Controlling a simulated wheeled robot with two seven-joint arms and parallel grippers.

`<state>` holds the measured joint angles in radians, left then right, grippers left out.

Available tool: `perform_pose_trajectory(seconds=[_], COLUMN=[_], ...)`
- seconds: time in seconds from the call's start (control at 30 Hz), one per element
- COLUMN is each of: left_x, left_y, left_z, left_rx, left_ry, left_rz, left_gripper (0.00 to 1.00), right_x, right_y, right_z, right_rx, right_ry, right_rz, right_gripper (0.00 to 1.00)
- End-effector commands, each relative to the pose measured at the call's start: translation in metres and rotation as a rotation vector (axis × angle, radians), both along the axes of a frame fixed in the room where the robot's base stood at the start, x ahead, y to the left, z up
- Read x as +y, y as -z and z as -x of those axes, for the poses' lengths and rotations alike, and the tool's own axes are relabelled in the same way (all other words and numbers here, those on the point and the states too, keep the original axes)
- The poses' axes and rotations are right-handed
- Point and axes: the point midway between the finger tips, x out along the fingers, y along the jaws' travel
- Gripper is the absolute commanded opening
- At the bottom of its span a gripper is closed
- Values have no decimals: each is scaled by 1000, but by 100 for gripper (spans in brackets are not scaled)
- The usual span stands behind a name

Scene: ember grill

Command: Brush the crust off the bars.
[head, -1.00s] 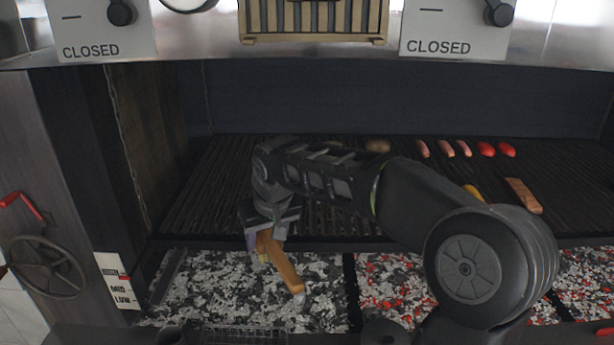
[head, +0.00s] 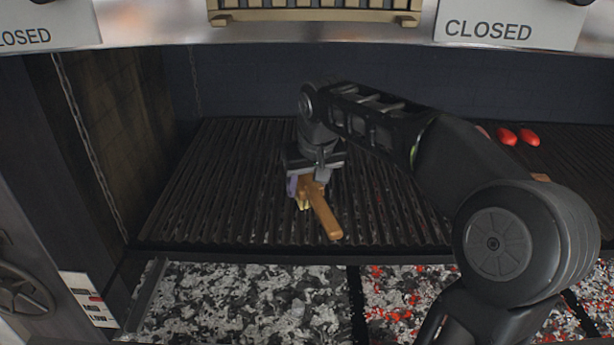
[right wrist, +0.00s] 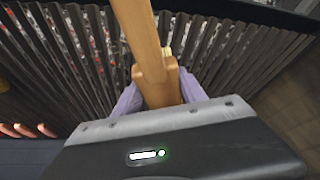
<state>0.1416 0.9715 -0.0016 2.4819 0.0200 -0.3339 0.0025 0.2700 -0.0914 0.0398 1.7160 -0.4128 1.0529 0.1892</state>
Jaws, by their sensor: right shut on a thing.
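My right gripper (head: 310,186) is over the left part of the grill bars (head: 215,185), shut on a wooden-handled brush (head: 325,212). In the head view the brush handle slants down toward the front right. In the right wrist view the brush (right wrist: 146,45) sits between the two purple-grey fingers (right wrist: 160,98), with its handle running up the picture. The bristles are mostly hidden, and I cannot tell if they touch the bars. No distinct crust shows on the bars. My left gripper is not in view.
Ash-covered coals (head: 250,305) lie in front, below the bars, with red glowing ones further right. Red food pieces (head: 518,137) lie at the back right. A chain (head: 85,150) hangs at the left wall. CLOSED signs (head: 490,30) hang above.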

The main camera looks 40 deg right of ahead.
Motion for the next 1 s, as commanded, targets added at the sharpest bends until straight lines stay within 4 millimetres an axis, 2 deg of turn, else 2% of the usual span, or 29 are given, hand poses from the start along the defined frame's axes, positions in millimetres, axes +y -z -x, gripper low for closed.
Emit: perform_pose_trajectory(seconds=[0.37, 0.57, 0.8, 1.0], left_x=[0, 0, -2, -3], left_y=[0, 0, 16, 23], left_z=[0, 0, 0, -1], left_rx=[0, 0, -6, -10], left_ry=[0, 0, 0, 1], left_rz=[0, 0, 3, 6], left_gripper=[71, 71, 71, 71], right_x=[0, 0, 0, 0], right_y=[4, 19, 47, 59], right_z=[0, 0, 0, 0], right_rx=[-1, 0, -1, -1], right_ry=[0, 1, 0, 0], right_rz=[0, 0, 0, 0], right_gripper=[0, 0, 0, 0])
